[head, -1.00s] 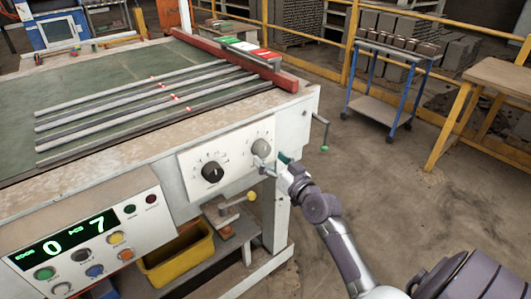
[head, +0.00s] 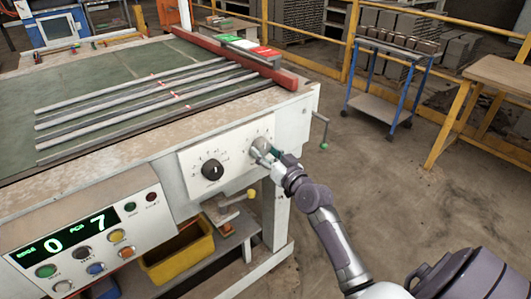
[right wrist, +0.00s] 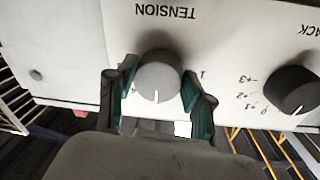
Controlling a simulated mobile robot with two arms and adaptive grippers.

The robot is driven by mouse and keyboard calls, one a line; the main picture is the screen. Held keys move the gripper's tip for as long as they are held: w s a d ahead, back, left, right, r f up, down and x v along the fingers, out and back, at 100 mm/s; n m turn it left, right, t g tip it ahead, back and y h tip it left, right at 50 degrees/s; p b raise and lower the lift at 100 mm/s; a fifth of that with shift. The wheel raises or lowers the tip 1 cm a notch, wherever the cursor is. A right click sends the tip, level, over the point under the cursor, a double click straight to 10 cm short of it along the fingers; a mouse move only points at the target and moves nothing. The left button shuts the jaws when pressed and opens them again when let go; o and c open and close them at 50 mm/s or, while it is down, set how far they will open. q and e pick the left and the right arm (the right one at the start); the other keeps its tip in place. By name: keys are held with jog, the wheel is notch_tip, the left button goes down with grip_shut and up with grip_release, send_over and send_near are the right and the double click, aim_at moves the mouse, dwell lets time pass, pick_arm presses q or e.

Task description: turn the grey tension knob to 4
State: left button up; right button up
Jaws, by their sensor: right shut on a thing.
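The grey tension knob (head: 261,143) is on the white front panel (head: 190,160) of the machine. In the right wrist view, where the lettering is upside down, the knob (right wrist: 158,76) sits by the word TENSION. Its white pointer line points down in that picture. My right gripper (head: 262,153) is at the knob, and in the right wrist view its teal-padded fingers (right wrist: 160,97) stand on either side of it, shut on it. The fingers hide most of the knob's scale. My left gripper is not in view.
A black knob (head: 212,170) with its own scale is left of the grey one, and also shows in the right wrist view (right wrist: 290,90). A crank with a green handle (head: 324,146) sticks out at the table's right corner. A yellow-tipped lever (head: 251,194) is below the panel.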

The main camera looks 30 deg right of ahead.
jog(key=m+p, duration=0.3)
jog(key=m, duration=0.1)
jog(key=shift+r, duration=0.25)
jog(key=m+p, duration=0.2)
jog(key=m, duration=0.2)
jog(key=shift+a+g, duration=0.1)
jog(key=shift+g, duration=0.2)
jog(key=shift+m, duration=0.4)
jog(key=o, duration=1.2)
jog(key=s, duration=1.2)
jog(key=shift+r, duration=0.3)
